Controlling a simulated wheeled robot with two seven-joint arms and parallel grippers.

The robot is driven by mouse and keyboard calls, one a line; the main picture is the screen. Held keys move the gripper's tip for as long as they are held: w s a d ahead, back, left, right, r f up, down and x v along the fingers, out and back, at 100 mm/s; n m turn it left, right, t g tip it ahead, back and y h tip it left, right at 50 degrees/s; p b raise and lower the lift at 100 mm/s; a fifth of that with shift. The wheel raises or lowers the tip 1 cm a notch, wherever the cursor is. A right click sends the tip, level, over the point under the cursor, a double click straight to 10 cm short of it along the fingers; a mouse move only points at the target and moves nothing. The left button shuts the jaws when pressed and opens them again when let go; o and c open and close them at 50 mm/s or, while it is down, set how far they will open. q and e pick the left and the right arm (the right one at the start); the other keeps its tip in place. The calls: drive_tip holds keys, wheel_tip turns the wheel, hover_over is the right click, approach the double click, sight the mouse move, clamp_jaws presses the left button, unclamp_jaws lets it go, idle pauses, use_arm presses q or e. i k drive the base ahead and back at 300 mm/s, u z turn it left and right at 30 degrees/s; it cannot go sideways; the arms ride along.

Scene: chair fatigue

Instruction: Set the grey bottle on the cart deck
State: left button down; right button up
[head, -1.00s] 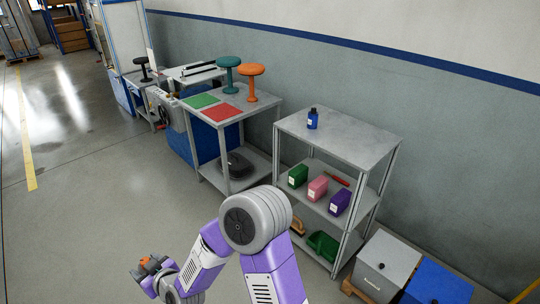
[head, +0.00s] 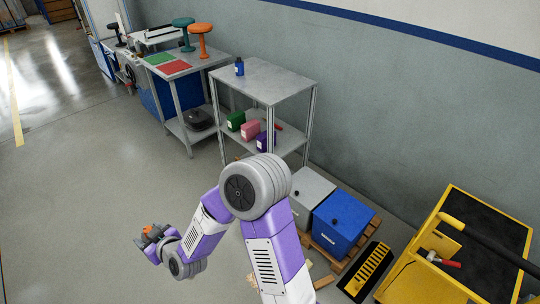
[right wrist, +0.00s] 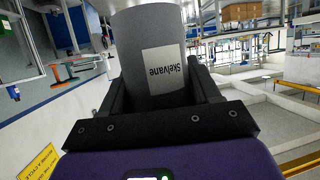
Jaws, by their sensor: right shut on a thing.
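My right gripper (head: 150,238) is at the lower left of the head view, out over open floor. In the right wrist view its dark fingers (right wrist: 160,92) are shut on the grey bottle (right wrist: 148,30), one on each side. A white label reading "Skelvane" faces the camera, upside down. In the head view the held bottle is small and hard to make out. The yellow cart (head: 450,196) stands at the right edge, with a black deck (head: 490,222), well away from the gripper. My left gripper is not in view.
A yellow-black floor plate (head: 365,272), blue box (head: 342,222) and grey box (head: 308,190) lie left of the cart. A shelf (head: 265,82) stands behind.

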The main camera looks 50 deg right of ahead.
sight(469, 251)
drive_tip(key=k, duration=0.5)
drive_tip(key=z, duration=2.2)
